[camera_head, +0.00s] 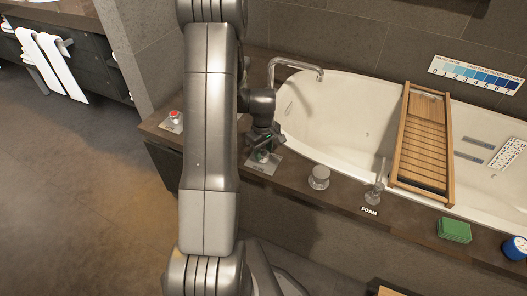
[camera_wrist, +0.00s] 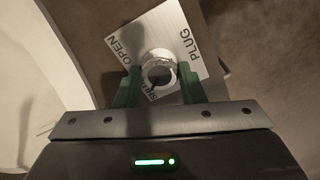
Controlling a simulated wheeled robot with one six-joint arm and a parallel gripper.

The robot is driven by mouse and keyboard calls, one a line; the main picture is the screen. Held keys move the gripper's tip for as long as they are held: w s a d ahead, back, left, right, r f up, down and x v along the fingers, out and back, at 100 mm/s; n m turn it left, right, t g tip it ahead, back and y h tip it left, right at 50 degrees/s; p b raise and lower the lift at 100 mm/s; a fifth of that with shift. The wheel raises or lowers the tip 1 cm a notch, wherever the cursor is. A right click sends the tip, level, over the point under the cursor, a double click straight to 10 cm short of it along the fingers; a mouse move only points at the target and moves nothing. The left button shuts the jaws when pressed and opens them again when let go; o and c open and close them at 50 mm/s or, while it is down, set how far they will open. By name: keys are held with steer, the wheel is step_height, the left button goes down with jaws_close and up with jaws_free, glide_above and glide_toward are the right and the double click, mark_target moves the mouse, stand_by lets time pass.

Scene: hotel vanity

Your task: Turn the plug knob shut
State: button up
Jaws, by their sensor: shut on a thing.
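The plug knob (camera_wrist: 158,66) is a round metal knob on a pale label plate (camera_wrist: 176,30). The plate reads PLUG at the right, OPEN at the upper left and a partly covered SHUT at the bottom. My gripper (camera_wrist: 159,77) has its green fingers on either side of the knob, closed on it. In the head view my gripper (camera_head: 263,148) reaches down over the knob at the tub's left end, and the plate (camera_head: 267,164) shows beneath it. The fingers and shadow hide part of the plate, and I cannot tell clearly where the knob points.
The faucet (camera_head: 297,66) arches behind my arm over the white bathtub (camera_head: 345,100). A red-topped knob (camera_head: 174,116) stands to the left. A grey knob (camera_head: 319,177), FOAM lever (camera_head: 376,190), green block (camera_head: 454,230) and blue dial (camera_head: 515,247) line the ledge. A wooden rack (camera_head: 425,140) spans the tub.

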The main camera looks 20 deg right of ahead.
mark_target(263, 153)
steer(key=shift+n, duration=0.6)
steer(key=o, duration=1)
steer(key=shift+r, duration=0.1)
step_height(263, 153, up, 14)
steer(key=shift+f+p, duration=0.15)
steer(key=shift+p, duration=0.85)
step_height(263, 153, down, 14)
steer(key=shift+r+b, duration=0.1)
steer(key=shift+b, duration=1)
